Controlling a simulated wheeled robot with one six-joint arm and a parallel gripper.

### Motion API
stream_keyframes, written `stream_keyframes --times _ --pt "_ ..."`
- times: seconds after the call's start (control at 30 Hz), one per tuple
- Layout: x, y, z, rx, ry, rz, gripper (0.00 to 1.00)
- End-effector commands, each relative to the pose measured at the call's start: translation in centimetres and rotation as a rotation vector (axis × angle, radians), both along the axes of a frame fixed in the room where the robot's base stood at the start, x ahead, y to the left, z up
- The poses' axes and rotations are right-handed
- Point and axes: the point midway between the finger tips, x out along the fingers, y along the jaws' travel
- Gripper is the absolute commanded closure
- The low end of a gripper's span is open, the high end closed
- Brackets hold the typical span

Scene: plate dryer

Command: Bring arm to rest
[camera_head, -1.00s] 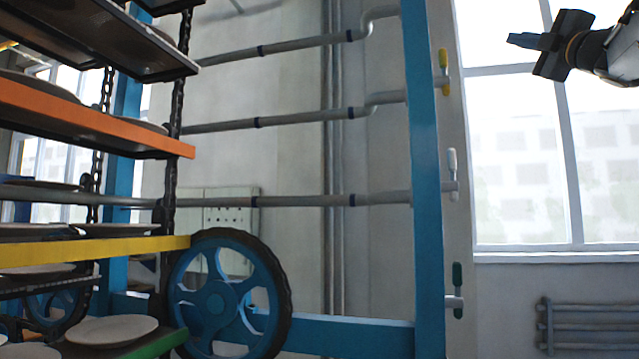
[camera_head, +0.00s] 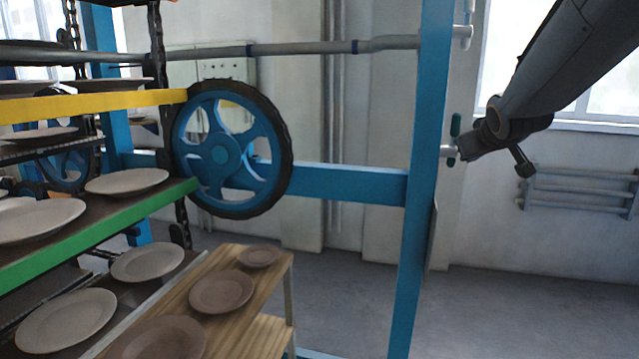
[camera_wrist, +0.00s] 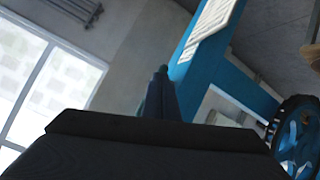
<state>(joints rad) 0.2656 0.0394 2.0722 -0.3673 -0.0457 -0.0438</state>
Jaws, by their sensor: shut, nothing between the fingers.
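My arm comes in from the upper right in the head view. My gripper (camera_head: 470,150) is at its lower end, dark and partly hidden by my own wrist. It appears just right of the blue post and close to the green-handled lever (camera_head: 455,137) in the picture; I cannot tell whether they touch. In the wrist view the dark fingers of my gripper (camera_wrist: 161,98) are together with nothing between them. A small teal tip shows just beyond them, perhaps the lever's handle.
The blue post (camera_head: 424,200) stands left of my gripper. The dryer rack with plates, its green shelf (camera_head: 105,228) and blue wheel (camera_head: 220,155) are at left. A wooden table (camera_head: 255,290) holds plates. A radiator (camera_head: 585,190) is on the wall. The floor at right is clear.

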Motion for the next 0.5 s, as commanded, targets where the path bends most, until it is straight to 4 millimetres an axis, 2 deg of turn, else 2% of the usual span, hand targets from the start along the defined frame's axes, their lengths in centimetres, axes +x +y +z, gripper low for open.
stream_keyframes --times 0.03,0.2,0.27,0.4,0.5 --pt "-1.4 1.6 -3.1 0.037 0.067 -0.003 1.0" --pt "-7.2 6.3 -12.3 0.147 0.295 -0.025 1.0" --pt "-9.7 7.9 -15.1 0.182 0.375 -0.035 1.0" --pt "-16.4 11.5 -21.1 0.252 0.571 -0.059 1.0" --pt "-21.4 13.7 -24.4 0.29 0.703 -0.079 1.0"
